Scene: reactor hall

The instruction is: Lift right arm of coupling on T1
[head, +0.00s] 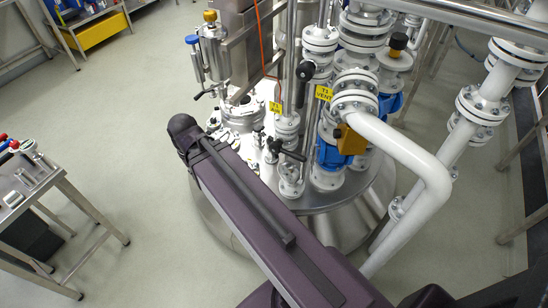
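The steel vessel (343,226) stands right of centre in the head view, its lid crowded with pipes and valves. A yellow tag reading T1 VENT (323,93) hangs on its pipework. A round fitting (242,116) sits on the left of the lid, with a small black lever (205,94) above it at the left. A second black lever (289,152) sticks out of a valve near the lid's middle. I cannot tell which part is the coupling or its right arm. My purple arm crosses the lower middle and hides the lid's front left. My gripper is not visible.
A thick white pipe (408,150) bends down at the right of the vessel. A steel table (45,190) with tools stands at the left edge. A cart with a yellow drawer (100,30) is at the back left. The floor (125,130) between them is clear.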

